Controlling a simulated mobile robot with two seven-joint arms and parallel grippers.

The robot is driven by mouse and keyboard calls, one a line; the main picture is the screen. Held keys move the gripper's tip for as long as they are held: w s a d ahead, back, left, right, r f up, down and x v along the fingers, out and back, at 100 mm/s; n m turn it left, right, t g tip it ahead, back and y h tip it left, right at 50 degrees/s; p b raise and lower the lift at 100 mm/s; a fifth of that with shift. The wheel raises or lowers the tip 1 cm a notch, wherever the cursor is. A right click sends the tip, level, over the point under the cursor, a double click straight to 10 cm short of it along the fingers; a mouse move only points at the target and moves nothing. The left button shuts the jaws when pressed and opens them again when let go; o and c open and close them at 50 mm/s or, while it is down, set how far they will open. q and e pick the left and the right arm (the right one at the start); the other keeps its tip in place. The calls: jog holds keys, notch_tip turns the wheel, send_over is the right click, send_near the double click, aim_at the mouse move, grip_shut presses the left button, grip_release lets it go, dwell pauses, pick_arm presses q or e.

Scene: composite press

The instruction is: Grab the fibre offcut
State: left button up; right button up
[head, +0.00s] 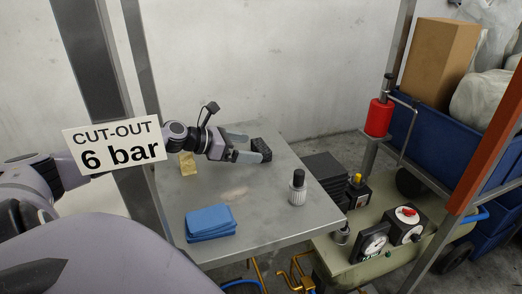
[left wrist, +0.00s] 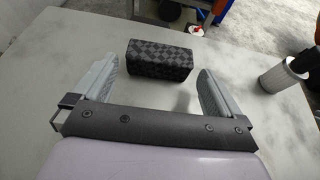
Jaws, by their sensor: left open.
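The fibre offcut is a small dark block with a checkered weave (head: 261,149). It lies on the grey metal table (head: 270,209) towards its far side. My left gripper (head: 250,146) is open at the block, with its fingers pointing to it. In the left wrist view the offcut (left wrist: 160,58) sits between and slightly beyond the tips of the two spread fingers (left wrist: 160,72), and no finger visibly touches it. My right gripper is not in view.
A white ribbed bottle with a black cap (head: 298,188) stands to the right of the offcut. Folded blue cloths (head: 210,222) lie at the table's front. A yellowish block (head: 187,164) is beside my arm. A "CUT-OUT 6 bar" sign (head: 114,145) hangs at left.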

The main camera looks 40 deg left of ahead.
aim_at(255, 148)
pick_arm(q)
jog(key=shift+p+x, duration=0.35)
jog(key=shift+x, duration=1.45)
jog(key=c, duration=0.7)
